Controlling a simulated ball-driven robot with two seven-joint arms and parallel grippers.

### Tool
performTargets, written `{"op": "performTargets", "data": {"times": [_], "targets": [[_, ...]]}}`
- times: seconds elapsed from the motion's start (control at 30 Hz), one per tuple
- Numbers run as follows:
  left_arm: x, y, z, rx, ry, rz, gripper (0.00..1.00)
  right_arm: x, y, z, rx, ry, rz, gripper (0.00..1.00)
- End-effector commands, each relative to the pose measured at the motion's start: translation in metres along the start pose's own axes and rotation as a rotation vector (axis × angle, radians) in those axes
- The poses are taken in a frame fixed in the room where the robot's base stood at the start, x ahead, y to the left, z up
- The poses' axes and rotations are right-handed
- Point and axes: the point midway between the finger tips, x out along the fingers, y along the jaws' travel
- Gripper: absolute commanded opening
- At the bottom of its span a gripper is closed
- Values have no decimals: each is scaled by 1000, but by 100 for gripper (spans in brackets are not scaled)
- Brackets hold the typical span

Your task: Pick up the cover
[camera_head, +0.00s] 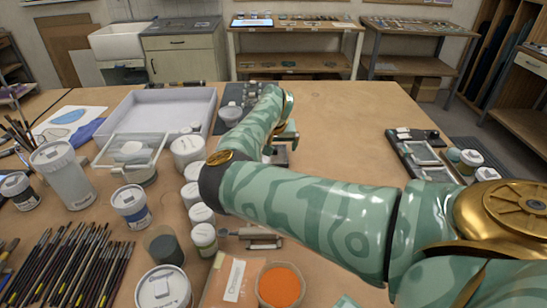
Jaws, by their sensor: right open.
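I cannot tell for sure which thing is the cover. A shallow pale grey tray or lid (152,118) lies at the back left of the table, and a clear flat lid-like piece (108,152) is in front of it. My right arm reaches in from the right across the table. My right gripper (281,148) is at its far end, near the table's middle, right of a dark tray (238,94). It is open, and its fingers are partly hidden by my arm. What lies just under them is hard to see. My left gripper is not in view.
White jars (188,152) stand in a row left of my forearm. Dark trays (420,154) lie at the right. The table's back right is clear.

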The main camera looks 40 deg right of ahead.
Motion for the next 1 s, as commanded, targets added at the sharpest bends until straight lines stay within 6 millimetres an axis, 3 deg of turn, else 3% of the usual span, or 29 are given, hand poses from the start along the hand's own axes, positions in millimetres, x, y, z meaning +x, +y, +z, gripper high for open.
{"op": "performTargets", "data": {"times": [0.03,0.17,0.43,0.6,1.0], "targets": [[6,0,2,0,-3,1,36,13,2,2,0,-3,1,100],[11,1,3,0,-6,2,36,29,2,2,-1,-2,0,100],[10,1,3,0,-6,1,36,30,1,1,0,0,0,100],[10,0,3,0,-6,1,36,30,1,1,0,0,0,53],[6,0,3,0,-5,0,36,28,2,0,0,0,-1,53]]}}
